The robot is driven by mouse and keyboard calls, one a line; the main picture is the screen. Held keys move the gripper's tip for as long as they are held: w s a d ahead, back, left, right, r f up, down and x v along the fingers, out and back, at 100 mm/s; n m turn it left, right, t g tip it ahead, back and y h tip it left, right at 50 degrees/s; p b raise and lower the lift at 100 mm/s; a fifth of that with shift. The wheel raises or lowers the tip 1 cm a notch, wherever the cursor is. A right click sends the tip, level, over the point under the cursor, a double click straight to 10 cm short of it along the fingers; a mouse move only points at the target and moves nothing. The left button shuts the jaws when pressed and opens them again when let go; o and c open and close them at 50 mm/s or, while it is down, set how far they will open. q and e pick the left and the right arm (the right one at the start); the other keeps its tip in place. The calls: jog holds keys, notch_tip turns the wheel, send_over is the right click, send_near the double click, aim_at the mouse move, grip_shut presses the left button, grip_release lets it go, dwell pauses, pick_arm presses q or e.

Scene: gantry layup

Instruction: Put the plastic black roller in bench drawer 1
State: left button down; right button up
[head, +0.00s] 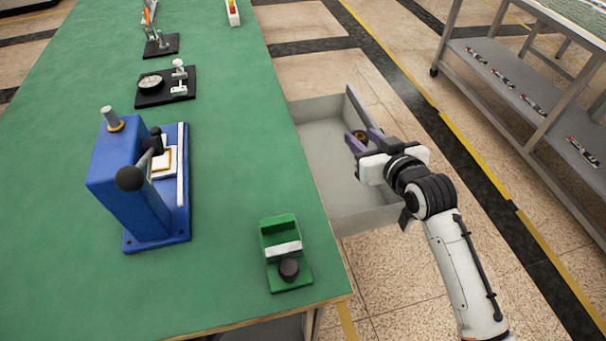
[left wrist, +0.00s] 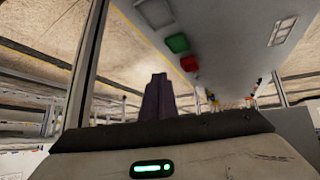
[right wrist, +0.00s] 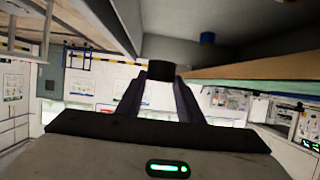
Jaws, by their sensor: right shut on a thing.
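The black roller (right wrist: 161,70) shows as a short dark cylinder between the fingertips of my right gripper (head: 362,138), which is shut on it. In the head view these fingers are over the open grey bench drawer (head: 322,160), near its far right side. The drawer sticks out from the bench's right edge. I cannot tell from the views how high the roller is above the drawer floor. My left gripper (left wrist: 159,95) shows only in the left wrist view, with its fingers together and nothing seen between them.
On the green bench (head: 230,200) stand a blue press (head: 125,185), a green fixture (head: 283,240) and a dial gauge stand (head: 155,92). A grey shelf (head: 500,85) stands at right.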

jog(key=shift+w+a+r, duration=0.2)
jog(key=shift+w+a, duration=0.35)
jog(key=shift+a, duration=0.15)
jog(key=shift+w+a+f, duration=0.1)
jog(key=shift+w+a, duration=0.1)
jog(key=shift+a, duration=0.1)
jog(key=b, duration=0.1)
send_over(345, 180)
notch_tip(345, 180, down, 6)
jog(key=shift+f+b, duration=0.5)
jog(key=shift+f, duration=1.35)
